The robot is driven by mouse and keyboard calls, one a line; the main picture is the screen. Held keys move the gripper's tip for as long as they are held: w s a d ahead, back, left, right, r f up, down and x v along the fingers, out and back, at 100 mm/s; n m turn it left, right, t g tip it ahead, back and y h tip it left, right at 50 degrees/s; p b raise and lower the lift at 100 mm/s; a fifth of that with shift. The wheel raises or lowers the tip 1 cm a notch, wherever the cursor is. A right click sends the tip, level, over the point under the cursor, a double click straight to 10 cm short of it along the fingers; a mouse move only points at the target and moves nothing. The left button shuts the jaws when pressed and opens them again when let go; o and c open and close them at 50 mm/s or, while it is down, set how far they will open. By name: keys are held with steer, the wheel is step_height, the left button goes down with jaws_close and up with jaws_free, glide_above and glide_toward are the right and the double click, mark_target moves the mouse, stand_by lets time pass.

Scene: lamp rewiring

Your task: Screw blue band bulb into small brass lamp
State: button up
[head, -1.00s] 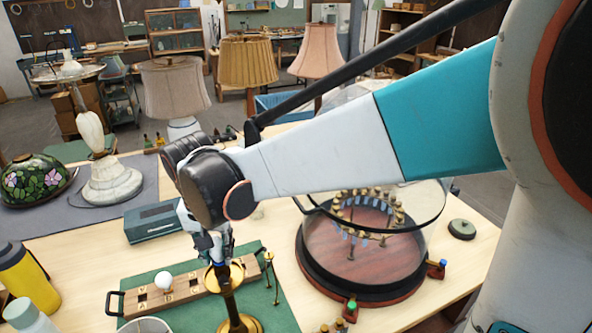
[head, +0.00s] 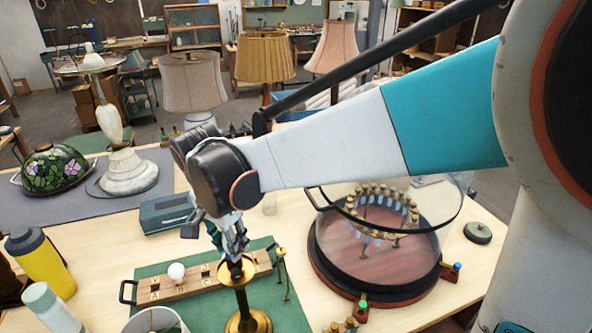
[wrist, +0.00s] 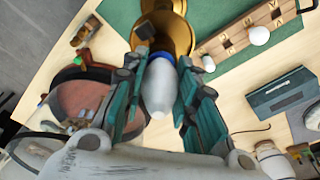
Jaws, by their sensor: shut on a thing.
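The small brass lamp (head: 243,295) stands on the green mat in the head view. It also shows in the wrist view (wrist: 181,36), at the top. My gripper (head: 234,250) is right above the lamp's top, pointing down. In the wrist view my gripper (wrist: 160,90) has its teal fingers on both sides of the blue band bulb (wrist: 159,88) and is shut on it. The bulb is white with a blue band at its far end, which meets the lamp's top. How far its base sits in the socket is hidden.
A wooden rack (head: 190,285) with a white bulb (head: 177,271) lies behind the lamp. A glass-covered round case (head: 375,290) stands to the right. A yellow bottle (head: 45,268) is at left, a teal box (head: 165,215) behind the rack.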

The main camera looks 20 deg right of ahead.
steer(key=shift+s+m, duration=0.15)
steer(key=shift+m, duration=0.25)
steer(key=o, duration=1.1)
steer(key=shift+o, duration=0.2)
steer(key=shift+r, duration=0.1)
steer(key=shift+s+a+r, duration=0.15)
steer(key=shift+a+r, duration=0.05)
steer(key=shift+r, duration=1.75)
steer(key=shift+s+a+r, duration=0.1)
steer(key=shift+a+r, duration=0.05)
steer(key=shift+r, duration=1.8)
steer(key=shift+f, duration=0.1)
steer(key=f, duration=0.7)
steer(key=shift+w+d+f, duration=0.1)
steer(key=shift+w+d, duration=0.2)
steer(key=shift+d, duration=0.05)
steer(key=shift+f+n, duration=0.3)
steer(key=shift+n, duration=1.2)
